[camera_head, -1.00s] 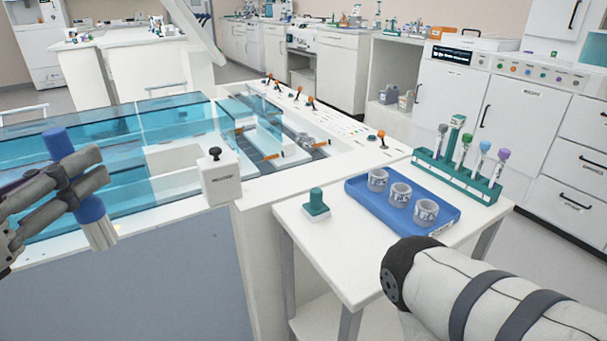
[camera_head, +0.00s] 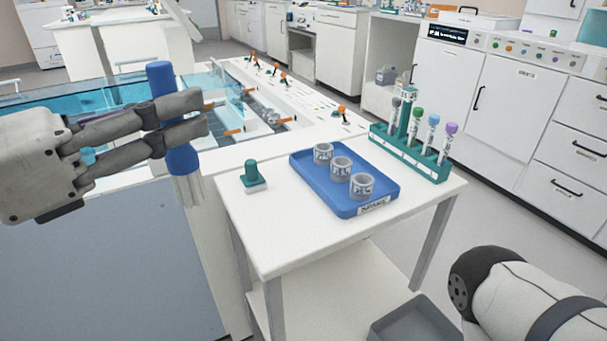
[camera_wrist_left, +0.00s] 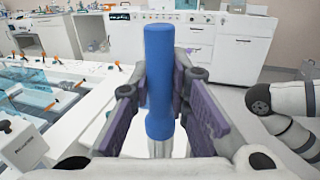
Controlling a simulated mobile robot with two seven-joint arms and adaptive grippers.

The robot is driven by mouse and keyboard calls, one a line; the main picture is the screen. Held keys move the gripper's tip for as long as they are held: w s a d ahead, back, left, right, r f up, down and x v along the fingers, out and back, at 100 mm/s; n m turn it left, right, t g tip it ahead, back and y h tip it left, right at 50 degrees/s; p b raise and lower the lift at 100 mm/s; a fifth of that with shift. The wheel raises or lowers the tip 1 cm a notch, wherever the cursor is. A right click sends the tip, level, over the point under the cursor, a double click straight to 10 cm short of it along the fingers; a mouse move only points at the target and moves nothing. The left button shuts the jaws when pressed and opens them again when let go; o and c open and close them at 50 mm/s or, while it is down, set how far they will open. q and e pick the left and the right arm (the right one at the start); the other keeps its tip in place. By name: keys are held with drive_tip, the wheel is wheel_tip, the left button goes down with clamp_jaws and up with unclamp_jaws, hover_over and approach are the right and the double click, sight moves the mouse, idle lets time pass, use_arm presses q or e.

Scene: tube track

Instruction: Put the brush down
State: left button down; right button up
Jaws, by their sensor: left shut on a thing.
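The brush has a blue handle (camera_head: 160,80) and pale bristles at its lower end. My left gripper (camera_head: 180,122) is shut on the brush and holds it upright, bristles down, in front of the white side table's left edge. In the left wrist view the blue handle (camera_wrist_left: 159,80) stands between the two fingers (camera_wrist_left: 160,110), and the bristles are mostly hidden low between them. The side table (camera_head: 310,235) has bare white top at its front. My right gripper is not in view; only part of my right arm shows at the lower right.
On the side table stand a small green-handled object (camera_head: 253,176), a blue tray (camera_head: 345,207) with three grey rings, and a green rack (camera_head: 412,152) with several capped tubes. The blue-covered tank (camera_head: 60,105) is at the left. A grey bin (camera_head: 415,322) sits below.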

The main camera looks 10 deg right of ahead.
use_arm(q)
drive_tip(key=w+d+f+b, duration=0.4)
drive_tip(key=w+d+f, duration=0.4)
drive_tip(key=f, duration=0.4)
drive_tip(key=shift+w+d+f, duration=0.3)
drive_tip(key=shift+w+d, duration=0.1)
drive_tip(key=shift+d, duration=0.05)
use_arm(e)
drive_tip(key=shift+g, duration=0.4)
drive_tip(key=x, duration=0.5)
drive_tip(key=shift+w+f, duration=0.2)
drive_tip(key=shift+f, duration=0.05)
use_arm(q)
drive_tip(key=shift+f+b, duration=0.1)
drive_tip(key=shift+b, duration=0.25)
drive_tip(key=c, duration=1.8)
unclamp_jaws()
drive_tip(key=shift+f, duration=0.1)
drive_tip(key=shift+c, duration=0.2)
drive_tip(key=o, duration=0.3)
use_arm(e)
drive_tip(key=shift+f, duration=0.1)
